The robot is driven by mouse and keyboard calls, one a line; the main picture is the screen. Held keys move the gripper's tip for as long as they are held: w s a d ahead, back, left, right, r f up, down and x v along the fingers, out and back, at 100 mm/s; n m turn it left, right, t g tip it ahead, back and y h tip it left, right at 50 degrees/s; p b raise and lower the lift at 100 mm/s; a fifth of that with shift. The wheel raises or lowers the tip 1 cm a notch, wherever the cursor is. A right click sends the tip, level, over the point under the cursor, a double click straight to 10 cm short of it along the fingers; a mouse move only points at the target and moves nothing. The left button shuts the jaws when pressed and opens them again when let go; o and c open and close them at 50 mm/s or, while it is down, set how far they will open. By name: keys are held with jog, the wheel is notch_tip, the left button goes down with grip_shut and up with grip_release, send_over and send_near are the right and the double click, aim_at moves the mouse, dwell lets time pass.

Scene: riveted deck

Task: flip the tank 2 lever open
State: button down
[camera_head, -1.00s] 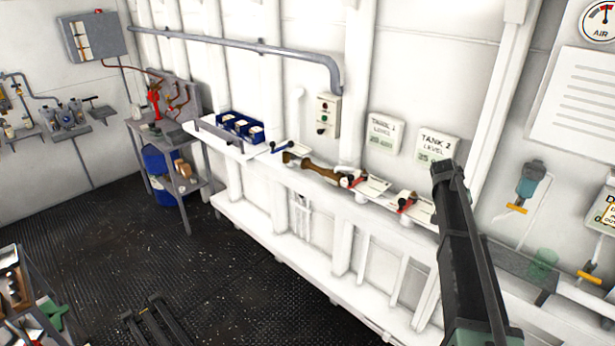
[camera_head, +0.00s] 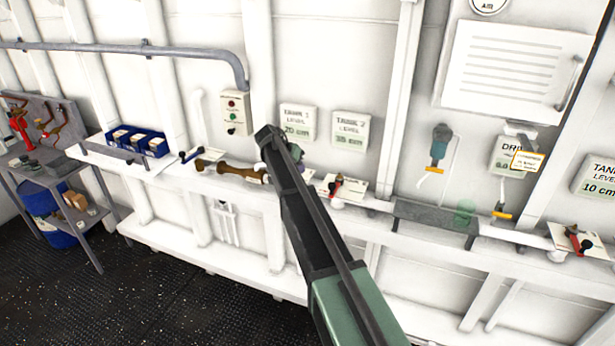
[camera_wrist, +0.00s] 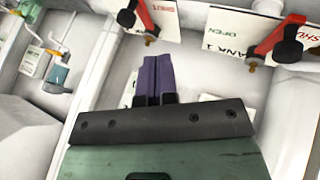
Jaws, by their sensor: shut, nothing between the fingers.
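The tank 2 lever (camera_head: 338,186) is red with a black knob. It sits on a white plate on the ledge, below the "TANK 2 LEVEL" sign (camera_head: 351,128). In the wrist view it seems to be the red lever (camera_wrist: 143,14) at the top, cut off by the picture edge. My gripper (camera_wrist: 151,62) has its purple fingers together and empty, a little below that lever in the picture and apart from it. Another red lever (camera_wrist: 277,38) with a plate reading "TANK 1" and "OPEN" is at right. My arm hides most of that spot in the head view.
A "TANK 1 LEVEL" sign (camera_head: 299,122) hangs left of the tank 2 sign. A wooden-brown object (camera_head: 230,169) and blue bins (camera_head: 137,140) lie left along the ledge. A grey shelf (camera_head: 436,222) and another red lever (camera_head: 573,241) are right.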

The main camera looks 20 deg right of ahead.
jog(key=s+d+f+b, duration=0.1)
jog(key=d+f+b, duration=0.5)
jog(key=d+f, duration=0.1)
jog(key=shift+s+d+f, duration=0.15)
jog(key=shift+s+d, duration=0.2)
jog(key=shift+d, duration=0.25)
jog(key=shift+s, duration=0.15)
